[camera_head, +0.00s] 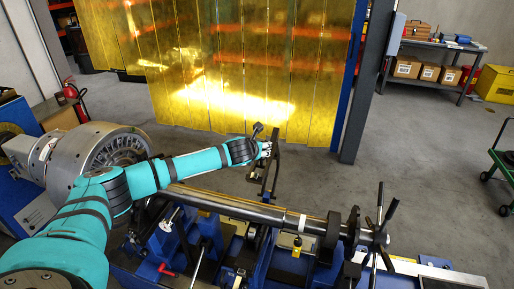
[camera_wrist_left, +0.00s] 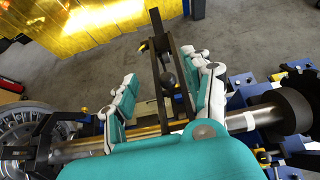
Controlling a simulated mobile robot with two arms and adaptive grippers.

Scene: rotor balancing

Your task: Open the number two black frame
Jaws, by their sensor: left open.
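A black frame (camera_head: 275,160) stands raised behind the rotor shaft (camera_head: 245,209), near the middle of the head view. In the left wrist view the frame (camera_wrist_left: 158,32) rises between the two fingers, with a dark round knob by it. My left gripper (camera_head: 266,150) is at the upper part of the frame. In the left wrist view its teal and white fingers (camera_wrist_left: 168,84) are spread apart on both sides of the frame, with gaps visible. I cannot read a number on the frame. My right gripper is not in view.
The shaft carries dark discs and a spoked handle (camera_head: 377,236) at its right end, above the blue machine bed. A large grey motor housing (camera_head: 97,150) stands at the left. Yellow strip curtains (camera_head: 215,70) hang behind.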

